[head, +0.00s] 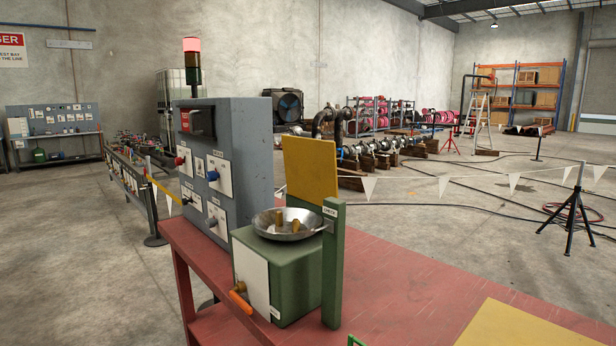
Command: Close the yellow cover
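The yellow cover (310,167) is a flat square panel. It stands nearly upright, raised behind a shallow metal pan (284,235). The pan rests on top of a green box (300,270) on the red table, and a few small brass-coloured pieces stand in it. A green post (333,262) with a small label rises at the box's right side, in front of the cover's lower right edge. Neither of my grippers shows in the head view.
A grey control cabinet (240,130) with a red beacon (191,45) stands left of the green box. An orange handle (240,301) sticks out of the box's front. The red table (420,290) is clear to the right, up to a flat yellow area (530,328).

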